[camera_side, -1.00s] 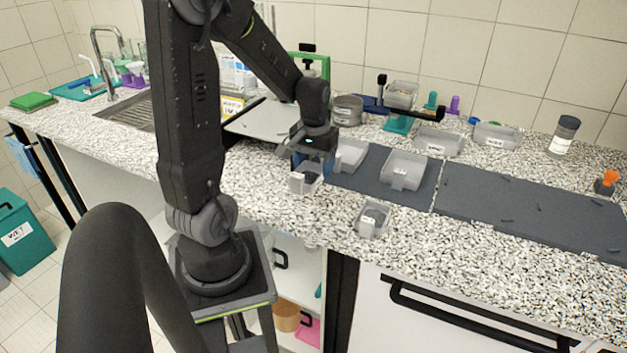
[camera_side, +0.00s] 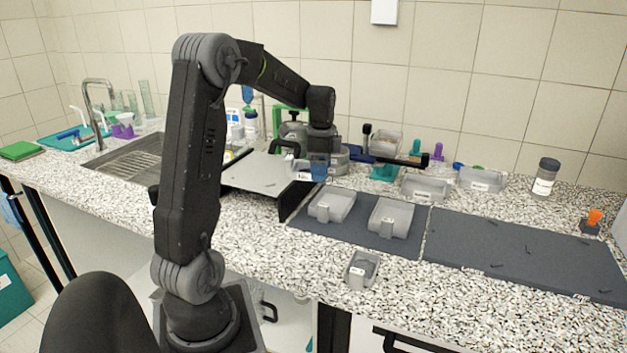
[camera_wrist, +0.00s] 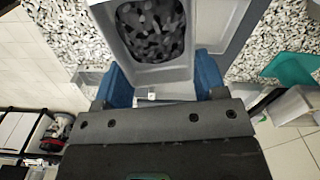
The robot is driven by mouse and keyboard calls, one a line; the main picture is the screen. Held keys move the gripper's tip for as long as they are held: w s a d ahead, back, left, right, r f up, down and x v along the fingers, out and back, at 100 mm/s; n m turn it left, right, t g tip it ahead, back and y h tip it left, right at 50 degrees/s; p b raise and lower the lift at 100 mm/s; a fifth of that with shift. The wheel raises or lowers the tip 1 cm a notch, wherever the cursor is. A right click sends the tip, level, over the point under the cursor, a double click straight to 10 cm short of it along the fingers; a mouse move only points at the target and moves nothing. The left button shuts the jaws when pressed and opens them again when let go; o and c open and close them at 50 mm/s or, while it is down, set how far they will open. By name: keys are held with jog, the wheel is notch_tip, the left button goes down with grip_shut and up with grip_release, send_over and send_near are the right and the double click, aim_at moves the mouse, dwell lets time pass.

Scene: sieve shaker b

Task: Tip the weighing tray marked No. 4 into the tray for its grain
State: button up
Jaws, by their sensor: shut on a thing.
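My gripper (camera_side: 319,168) is shut on a small pale weighing tray (camera_side: 300,170), held in the air behind the dark mat. In the wrist view the blue fingers (camera_wrist: 160,78) grip the held tray (camera_wrist: 118,35) at its near end, and dark grey grains (camera_wrist: 152,30) lie in it. Its number cannot be read. A similar small tray (camera_side: 362,266) with dark contents stands on the front of the counter. Two larger pale trays (camera_side: 331,204) (camera_side: 390,216) stand on the mat. Two labelled trays (camera_side: 425,188) (camera_side: 481,180) stand further back; their labels are not legible.
A dark mat (camera_side: 520,250) covers the right of the counter. A grey plate (camera_side: 262,172) lies left of my gripper, by the sink (camera_side: 130,160). A dark-lidded jar (camera_side: 545,177) stands at the back right. The front counter around the small tray is mostly clear.

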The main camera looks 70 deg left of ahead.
jog(key=w+a+m, duration=0.7)
jog(key=a+m, duration=0.1)
jog(key=m, duration=0.8)
jog(key=shift+s+d+f+t+y, duration=0.3)
jog(key=shift+d+t+y, duration=0.8)
jog(key=shift+y, duration=2.15)
jog(key=shift+s+d+f+t+y, duration=0.15)
jog(key=shift+s+d+t+y, duration=0.35)
jog(key=shift+t+y, duration=1.95)
jog(key=shift+s+d+f+t+y, duration=0.25)
jog(key=shift+d+t+y, duration=0.5)
jog(key=shift+y, duration=3.25)
jog(key=shift+d+g, duration=0.2)
jog(key=shift+g, duration=0.2)
jog(key=shift+r, duration=0.1)
